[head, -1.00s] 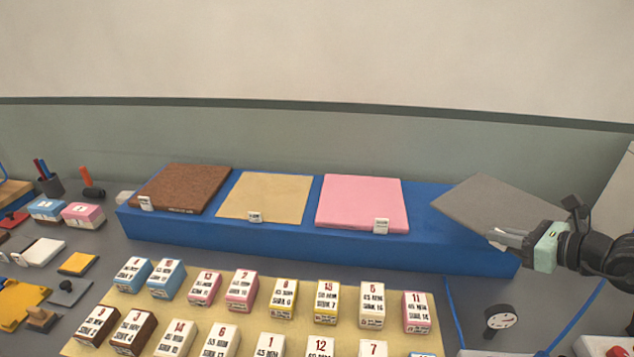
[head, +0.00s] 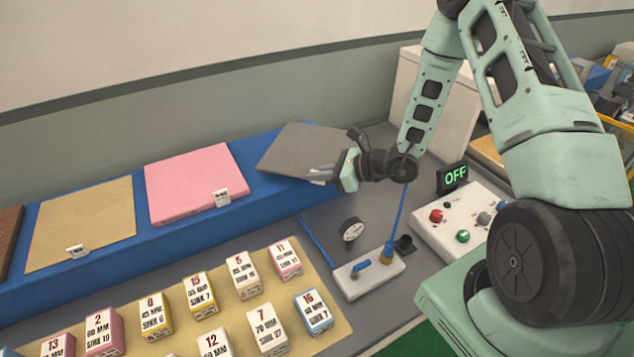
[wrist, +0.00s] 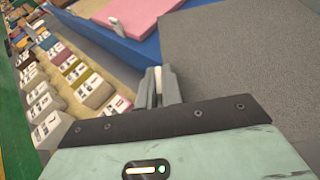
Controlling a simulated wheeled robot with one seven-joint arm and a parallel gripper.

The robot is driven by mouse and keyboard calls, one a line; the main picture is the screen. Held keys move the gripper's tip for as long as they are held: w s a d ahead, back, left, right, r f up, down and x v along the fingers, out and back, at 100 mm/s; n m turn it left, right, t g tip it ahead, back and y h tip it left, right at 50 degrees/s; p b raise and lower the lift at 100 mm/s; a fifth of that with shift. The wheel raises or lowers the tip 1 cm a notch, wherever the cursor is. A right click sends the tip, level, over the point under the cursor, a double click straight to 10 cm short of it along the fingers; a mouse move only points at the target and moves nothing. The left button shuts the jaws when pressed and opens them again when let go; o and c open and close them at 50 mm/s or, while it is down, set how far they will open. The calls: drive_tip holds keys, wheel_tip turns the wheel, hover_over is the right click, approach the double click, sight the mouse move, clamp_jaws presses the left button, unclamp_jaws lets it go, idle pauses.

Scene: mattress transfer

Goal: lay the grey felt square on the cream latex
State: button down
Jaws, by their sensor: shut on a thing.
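My gripper (head: 318,174) is shut on the near edge of the grey felt square (head: 308,147). The felt is held flat and slightly tilted over the right end of the blue platform, right of the pink pad. In the wrist view the closed fingers (wrist: 160,88) show at the edge of the felt (wrist: 240,60), which fills the right side. The cream latex (head: 85,222) is a flat tan-cream square lying on the platform left of the pink pad, with a small white tag on its front edge. Nothing lies on top of it.
The blue platform (head: 190,233) also carries a pink pad (head: 190,180) and a brown pad (head: 8,230). Numbered small boxes (head: 245,272) stand in front on a tan board. A dial gauge (head: 352,230), a white block with a blue lever and a control box (head: 470,225) reading OFF stand at right.

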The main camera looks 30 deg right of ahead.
drive_tip(key=shift+f+p, duration=0.6)
drive_tip(key=shift+f, duration=1.5)
drive_tip(key=shift+f+b, duration=0.1)
drive_tip(key=shift+b, duration=0.2)
drive_tip(key=c, duration=1.6)
unclamp_jaws()
drive_tip(key=shift+o, duration=0.2)
